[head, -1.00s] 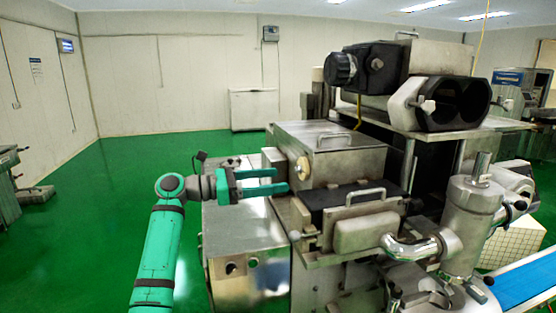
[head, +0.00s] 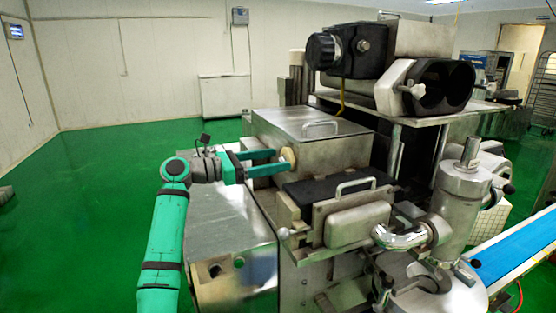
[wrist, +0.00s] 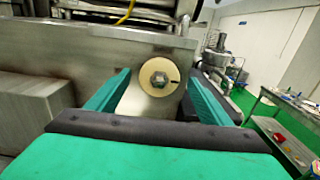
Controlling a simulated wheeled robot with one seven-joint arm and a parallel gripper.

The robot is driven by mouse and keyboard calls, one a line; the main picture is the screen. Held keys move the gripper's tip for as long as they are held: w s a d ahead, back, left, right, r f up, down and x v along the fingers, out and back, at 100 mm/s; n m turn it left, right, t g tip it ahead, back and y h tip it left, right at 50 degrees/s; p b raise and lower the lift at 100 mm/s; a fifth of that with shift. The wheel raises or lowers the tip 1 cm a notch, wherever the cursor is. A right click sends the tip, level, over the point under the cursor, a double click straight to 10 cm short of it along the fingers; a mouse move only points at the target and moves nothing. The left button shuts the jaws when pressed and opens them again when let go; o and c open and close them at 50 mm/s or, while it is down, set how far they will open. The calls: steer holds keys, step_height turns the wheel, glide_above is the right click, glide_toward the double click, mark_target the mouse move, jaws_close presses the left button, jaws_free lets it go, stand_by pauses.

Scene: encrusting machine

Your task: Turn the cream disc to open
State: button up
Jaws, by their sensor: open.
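The cream disc (wrist: 159,77) has a metal hex nut at its centre and a small dark mark on its right side. It sits on the side of the steel machine box. In the head view the disc (head: 287,159) is seen nearly edge-on at the left face of that box. My gripper (head: 275,162) is open, with its two teal fingers pointing at the disc. In the wrist view my gripper (wrist: 159,85) has one finger on each side of the disc, with gaps between. I cannot tell whether the fingertips reach past its face.
The steel box (head: 325,150) carries a top handle. A dark hatch with a handle (head: 355,187) and a metal pipe (head: 400,237) stand to its right. A lower steel cabinet (head: 225,265) lies below my arm. Green floor (head: 80,200) is open at the left.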

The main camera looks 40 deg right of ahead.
steer(key=shift+x, duration=1)
steer(key=c, duration=1)
